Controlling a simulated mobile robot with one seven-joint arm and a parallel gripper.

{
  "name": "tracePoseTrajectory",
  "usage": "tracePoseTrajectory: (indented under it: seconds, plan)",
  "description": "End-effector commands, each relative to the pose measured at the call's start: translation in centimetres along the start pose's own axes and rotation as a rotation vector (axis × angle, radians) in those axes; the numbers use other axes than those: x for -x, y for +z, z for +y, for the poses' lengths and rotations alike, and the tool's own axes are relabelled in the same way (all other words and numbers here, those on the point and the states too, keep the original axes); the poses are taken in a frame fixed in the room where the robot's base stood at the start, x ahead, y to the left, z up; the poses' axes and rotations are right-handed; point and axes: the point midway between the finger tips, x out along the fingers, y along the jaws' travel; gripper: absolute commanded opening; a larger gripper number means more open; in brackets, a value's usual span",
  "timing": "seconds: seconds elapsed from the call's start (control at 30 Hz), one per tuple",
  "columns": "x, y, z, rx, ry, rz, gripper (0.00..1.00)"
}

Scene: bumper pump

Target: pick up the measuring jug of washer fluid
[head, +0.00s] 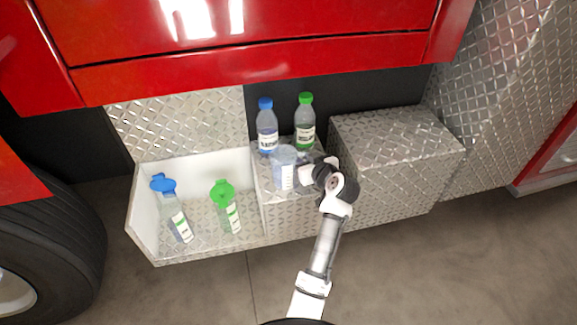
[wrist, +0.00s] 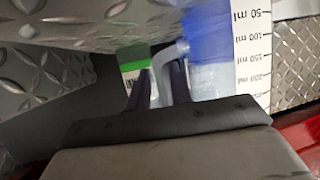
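The measuring jug (head: 284,168) is clear with bluish fluid and a white scale strip. It stands upright on the metal step between the open bin and the closed box. My gripper (head: 307,171) is at its right side, where the handle is. In the wrist view the jug (wrist: 212,62) fills the upper right, with its millilitre scale facing the camera. My gripper (wrist: 161,80) has its two dark fingers on either side of the jug's pale handle, with little gap left, so it looks shut on the handle. The fingertips are partly hidden by the handle.
A blue-capped bottle (head: 266,128) and a green-capped bottle (head: 305,125) stand behind the jug. A white-walled bin (head: 197,167) at left holds two tilted bottles. A diamond-plate box (head: 395,150) rises close on the right. The red bodywork (head: 250,62) overhangs behind.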

Motion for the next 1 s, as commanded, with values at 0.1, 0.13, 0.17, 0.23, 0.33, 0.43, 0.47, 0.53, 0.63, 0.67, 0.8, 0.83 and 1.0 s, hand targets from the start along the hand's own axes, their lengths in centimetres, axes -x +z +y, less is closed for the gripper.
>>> tracePoseTrajectory:
  seconds: [0.1,0.13,0.17,0.23,0.33,0.43,0.47,0.53,0.63,0.67,0.8,0.83,1.0]
  plan:
    - [-0.02,0.02,0.01,0.000,0.000,0.000,0.21]
    - [-0.01,0.02,0.01,0.000,0.000,0.000,0.21]
    - [-0.01,0.03,0.00,0.000,0.000,0.000,0.21]
    - [-0.01,0.03,0.00,0.000,0.000,0.000,0.12]
    - [0.00,0.02,-0.01,0.000,0.000,0.000,0.00]
    - [0.01,0.03,-0.01,0.000,0.000,0.000,0.00]
    - [0.01,0.03,-0.01,0.000,0.000,0.000,0.00]
    - [0.03,-0.06,-0.01,0.000,0.000,0.002,0.00]
    - [0.03,-0.06,-0.02,0.000,0.000,0.002,0.00]
    - [0.03,-0.06,-0.02,0.000,0.000,0.002,0.00]
    - [0.04,-0.09,-0.01,0.001,0.000,0.002,0.00]
    - [0.05,-0.12,-0.01,0.001,0.000,0.002,0.00]
    - [0.21,-0.57,0.00,0.002,0.000,0.003,0.00]
